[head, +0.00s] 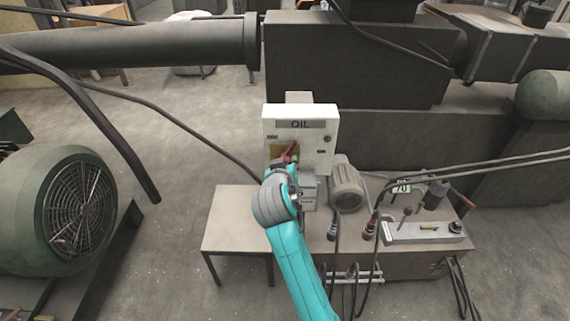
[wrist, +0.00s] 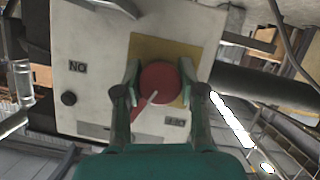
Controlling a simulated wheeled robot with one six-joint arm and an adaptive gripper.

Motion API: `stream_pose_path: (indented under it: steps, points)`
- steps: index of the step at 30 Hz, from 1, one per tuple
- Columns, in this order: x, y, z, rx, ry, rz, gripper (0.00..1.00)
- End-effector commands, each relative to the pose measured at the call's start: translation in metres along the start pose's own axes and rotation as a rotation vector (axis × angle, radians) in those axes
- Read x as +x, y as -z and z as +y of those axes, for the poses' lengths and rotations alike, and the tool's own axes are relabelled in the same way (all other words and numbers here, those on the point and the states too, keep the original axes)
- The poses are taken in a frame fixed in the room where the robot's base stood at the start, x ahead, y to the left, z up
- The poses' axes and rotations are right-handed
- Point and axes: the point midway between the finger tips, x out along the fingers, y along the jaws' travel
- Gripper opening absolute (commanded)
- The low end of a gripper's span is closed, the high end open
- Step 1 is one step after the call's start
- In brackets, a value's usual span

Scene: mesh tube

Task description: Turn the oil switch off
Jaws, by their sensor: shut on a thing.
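The oil switch box (head: 322,130) is a white panel marked OIL. In the wrist view its white face (wrist: 85,100) carries an upside-down ON label (wrist: 77,67) at left and an OFF label (wrist: 175,122) below the knob. The red round knob (wrist: 160,82) sits on a yellow plate (wrist: 145,47). Its red lever (wrist: 137,110) and white mark slant to the lower left, between the labels. The lever also shows red in the head view (head: 290,150). My gripper (wrist: 161,90) is shut on the red knob, one finger on each side.
A small table (head: 235,222) is at left. A large green machine (head: 55,210) stands farther left, with open floor between.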

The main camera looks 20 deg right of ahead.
Motion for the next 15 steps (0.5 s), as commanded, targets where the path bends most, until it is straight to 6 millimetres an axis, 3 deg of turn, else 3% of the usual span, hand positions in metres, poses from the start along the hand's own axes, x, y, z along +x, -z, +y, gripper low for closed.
stream_pose_path:
  steps: [15]
  points:
    - [0.0004,-0.0012,-0.0004,-0.338,-0.138,-0.002,0.05]
